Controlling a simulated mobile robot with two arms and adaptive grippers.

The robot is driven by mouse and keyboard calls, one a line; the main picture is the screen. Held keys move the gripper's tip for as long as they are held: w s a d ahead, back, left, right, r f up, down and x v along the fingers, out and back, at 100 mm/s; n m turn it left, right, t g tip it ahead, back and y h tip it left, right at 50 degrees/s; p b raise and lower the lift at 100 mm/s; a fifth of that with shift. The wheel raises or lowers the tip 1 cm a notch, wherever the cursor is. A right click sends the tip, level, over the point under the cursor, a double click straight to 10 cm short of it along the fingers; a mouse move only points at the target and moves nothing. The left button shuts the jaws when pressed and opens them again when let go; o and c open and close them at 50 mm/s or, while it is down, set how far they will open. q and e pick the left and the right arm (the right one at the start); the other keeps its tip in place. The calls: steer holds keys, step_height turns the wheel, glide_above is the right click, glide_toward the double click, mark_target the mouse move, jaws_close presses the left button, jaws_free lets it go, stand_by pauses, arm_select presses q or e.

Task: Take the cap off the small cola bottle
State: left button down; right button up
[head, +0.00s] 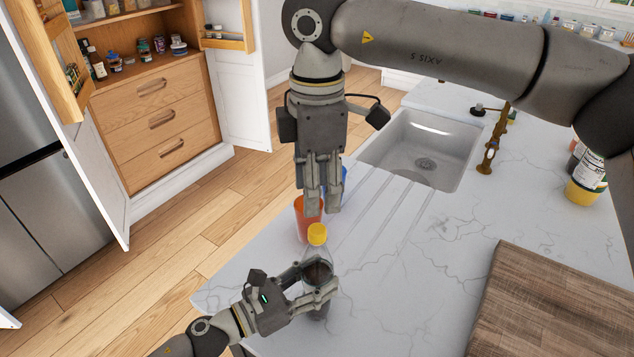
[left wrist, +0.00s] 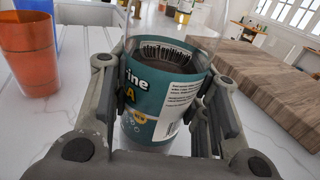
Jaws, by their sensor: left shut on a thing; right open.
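The small cola bottle (head: 318,252) stands upright on the white counter, with a yellow cap (head: 317,233) on top. My left gripper (head: 318,290) is shut around the bottle's body. In the left wrist view the bottle's teal label (left wrist: 165,90) with a barcode shows between the fingers, and its top is out of frame. My right gripper (head: 322,205) is open and points down just above the cap. Its fingers look empty. The exact gap between its fingertips and the cap is hard to judge.
An orange cup (head: 305,222) stands close behind the bottle, with a blue cup (head: 344,175) behind it, partly hidden. A wooden board (head: 555,300) lies at the right. A sink (head: 425,150) with a brass tap (head: 491,145) is behind. A yellow-based container (head: 585,185) stands far right.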

mark_target(317, 229)
steer(key=shift+f, duration=4.05)
